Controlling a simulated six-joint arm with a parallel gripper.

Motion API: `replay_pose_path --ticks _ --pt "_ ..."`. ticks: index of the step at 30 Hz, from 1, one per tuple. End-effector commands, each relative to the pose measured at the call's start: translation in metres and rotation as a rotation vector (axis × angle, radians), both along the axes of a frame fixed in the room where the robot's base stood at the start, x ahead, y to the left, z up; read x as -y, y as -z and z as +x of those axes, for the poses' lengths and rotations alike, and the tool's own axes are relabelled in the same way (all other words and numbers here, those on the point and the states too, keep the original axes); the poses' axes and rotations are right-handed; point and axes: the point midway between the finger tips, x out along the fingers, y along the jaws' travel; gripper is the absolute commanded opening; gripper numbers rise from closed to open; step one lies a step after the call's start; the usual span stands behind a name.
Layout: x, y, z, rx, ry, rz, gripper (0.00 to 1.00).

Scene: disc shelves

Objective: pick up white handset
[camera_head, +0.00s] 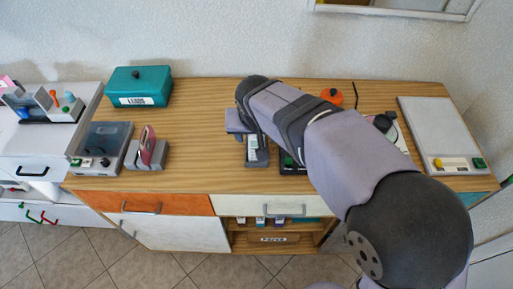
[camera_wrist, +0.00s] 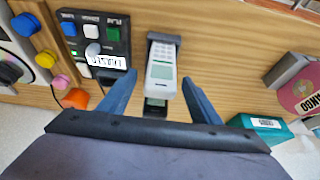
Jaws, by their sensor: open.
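The white handset (camera_wrist: 161,70) stands in a dark cradle (camera_wrist: 164,38) on the wooden cabinet top, in the middle of the wrist view. My gripper (camera_wrist: 155,88) is open, with one blue finger on each side of the handset's lower part and visible gaps between. In the head view the handset (camera_head: 253,142) shows small beneath my gripper (camera_head: 249,135), partly covered by my arm.
A dark control box (camera_wrist: 95,38) with coloured buttons stands close left of the handset in the wrist view. A teal box (camera_head: 139,86) is at the back left. A grey stand with a red disc (camera_head: 147,146) stands left of the handset. Wood between them is clear.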

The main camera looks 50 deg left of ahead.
Motion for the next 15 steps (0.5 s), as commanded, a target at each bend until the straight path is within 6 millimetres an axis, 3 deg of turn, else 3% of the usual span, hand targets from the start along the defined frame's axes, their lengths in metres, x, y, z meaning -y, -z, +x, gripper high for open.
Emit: replay_pose_path --ticks 7,14,15 --pt "-0.0003 0.0014 0.0004 0.0 0.0 0.0 0.55" --pt "-0.0003 0.0011 0.0003 0.0 0.0 0.0 0.0" --pt "-0.0005 0.0006 0.0003 0.001 0.0 0.001 0.0"
